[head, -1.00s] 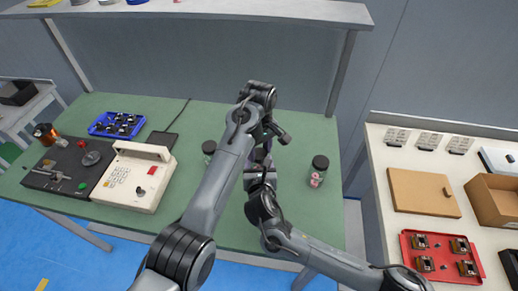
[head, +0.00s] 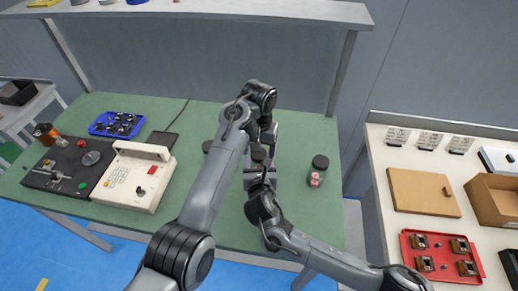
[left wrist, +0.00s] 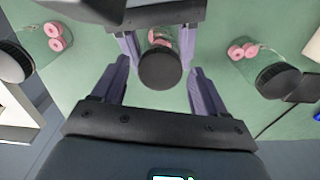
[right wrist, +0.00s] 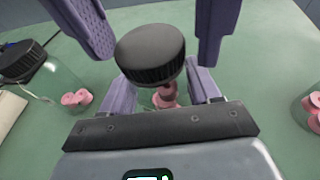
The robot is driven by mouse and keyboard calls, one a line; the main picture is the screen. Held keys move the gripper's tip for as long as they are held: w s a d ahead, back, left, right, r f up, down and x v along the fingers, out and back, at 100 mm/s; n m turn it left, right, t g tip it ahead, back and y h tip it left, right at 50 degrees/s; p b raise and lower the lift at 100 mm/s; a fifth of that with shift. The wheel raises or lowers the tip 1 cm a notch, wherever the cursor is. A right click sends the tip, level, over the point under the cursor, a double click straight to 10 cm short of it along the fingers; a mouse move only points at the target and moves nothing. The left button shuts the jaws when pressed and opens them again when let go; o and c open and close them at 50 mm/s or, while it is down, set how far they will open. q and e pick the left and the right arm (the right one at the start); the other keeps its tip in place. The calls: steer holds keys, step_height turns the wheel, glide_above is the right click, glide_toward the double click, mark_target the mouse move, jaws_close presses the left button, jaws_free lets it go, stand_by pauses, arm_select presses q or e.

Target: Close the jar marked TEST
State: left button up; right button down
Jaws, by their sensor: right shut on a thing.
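A clear jar with pink spools inside (right wrist: 163,97) stands between the fingers of my right gripper (right wrist: 162,90), which are shut on it. A black ribbed lid (right wrist: 150,52) is at its mouth; it looks tilted in the right wrist view, and I cannot tell whether it is seated. The lid also shows in the left wrist view (left wrist: 160,69) and head view (head: 258,153). My left gripper (left wrist: 155,80) is open, its fingers apart on both sides of the lid, seemingly not touching it. No TEST marking is readable.
Another black-lidded jar (head: 318,171) stands to the right on the green table (head: 225,225). A further one (head: 207,147) is partly hidden by my left arm. A cream machine (head: 134,176) and blue tray (head: 117,124) stand at the left. The table's front middle is clear.

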arm_select(q)
steer(key=shift+r, duration=0.1)
steer(key=shift+r, duration=2.15)
steer(key=shift+c, duration=0.2)
steer(key=n, duration=0.3)
steer(key=shift+s+a, duration=0.1)
steer(key=n, duration=0.4)
steer(key=shift+r, duration=0.4)
steer(key=r+n, duration=0.1)
steer(key=n, duration=0.2)
steer(key=shift+r, duration=0.85)
steer(key=shift+f, duration=0.15)
